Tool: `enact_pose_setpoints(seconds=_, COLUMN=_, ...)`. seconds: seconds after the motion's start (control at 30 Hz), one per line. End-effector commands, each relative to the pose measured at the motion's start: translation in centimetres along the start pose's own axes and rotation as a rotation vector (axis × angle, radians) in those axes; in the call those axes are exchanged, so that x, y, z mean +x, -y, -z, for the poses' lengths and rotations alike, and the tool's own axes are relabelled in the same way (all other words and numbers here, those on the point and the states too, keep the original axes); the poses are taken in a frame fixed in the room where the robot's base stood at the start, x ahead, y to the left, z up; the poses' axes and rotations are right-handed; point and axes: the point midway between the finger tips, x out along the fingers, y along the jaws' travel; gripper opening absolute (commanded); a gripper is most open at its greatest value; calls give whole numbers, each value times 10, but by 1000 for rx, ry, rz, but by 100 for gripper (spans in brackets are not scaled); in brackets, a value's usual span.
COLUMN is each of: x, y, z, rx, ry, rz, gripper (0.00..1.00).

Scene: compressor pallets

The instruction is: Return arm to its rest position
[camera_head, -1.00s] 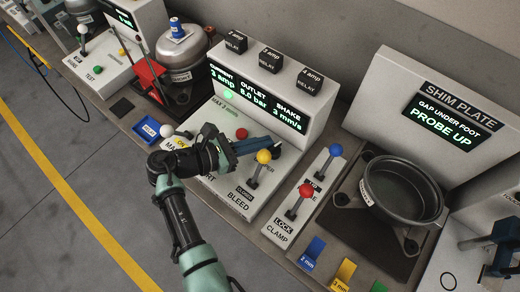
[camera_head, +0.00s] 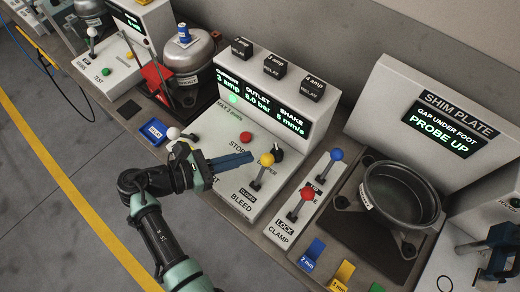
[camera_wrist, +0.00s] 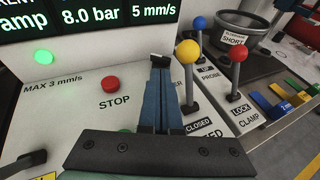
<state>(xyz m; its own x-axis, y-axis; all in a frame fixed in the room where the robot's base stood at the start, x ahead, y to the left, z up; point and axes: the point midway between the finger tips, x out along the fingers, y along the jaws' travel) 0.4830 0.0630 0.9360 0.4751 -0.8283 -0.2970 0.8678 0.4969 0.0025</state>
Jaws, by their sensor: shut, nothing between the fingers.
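My gripper (camera_head: 246,157) has blue fingers and is shut and empty. In the head view it hangs over the white control panel (camera_head: 222,183), pointing right toward the yellow-knobbed bleed lever (camera_head: 267,160). In the wrist view the closed fingers (camera_wrist: 160,65) reach up the middle, between the red stop button (camera_wrist: 110,83) and the yellow knob (camera_wrist: 188,51). I cannot tell how high they are above the panel. My arm is still extended over the bench, with its elbow toward the lower left.
Red (camera_head: 307,194) and blue (camera_head: 337,154) knobbed levers stand right of the panel. A grey pot-shaped shell (camera_head: 402,190) sits beyond them. Three relay blocks top the display, which reads 8.0 bar and 5 mm/s.

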Motion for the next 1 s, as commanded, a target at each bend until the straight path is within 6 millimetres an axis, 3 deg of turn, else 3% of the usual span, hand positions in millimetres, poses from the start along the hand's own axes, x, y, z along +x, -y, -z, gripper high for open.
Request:
enact_pose_setpoints(seconds=0.1, x=-26, y=-4, z=0, rx=3, ry=-1, rz=-9, gripper=0)
enact_pose_setpoints(seconds=0.3, x=-54, y=-6, z=-1, rx=4, ry=-1, rz=-14, gripper=0)
enact_pose_setpoints(seconds=0.73, x=-61, y=-10, z=-4, rx=34, ry=-21, rz=-21, gripper=0)
enact_pose_setpoints(seconds=0.87, x=-52, y=-39, z=-22, rx=258, ry=-153, rz=-85, gripper=0)
enact_pose_setpoints(seconds=0.97, x=-44, y=-78, z=-59, rx=597, ry=-330, rz=-178, gripper=0)
enact_pose_setpoints(seconds=1.0, x=-42, y=-94, z=-81, rx=757, ry=-408, rz=-223, gripper=0)
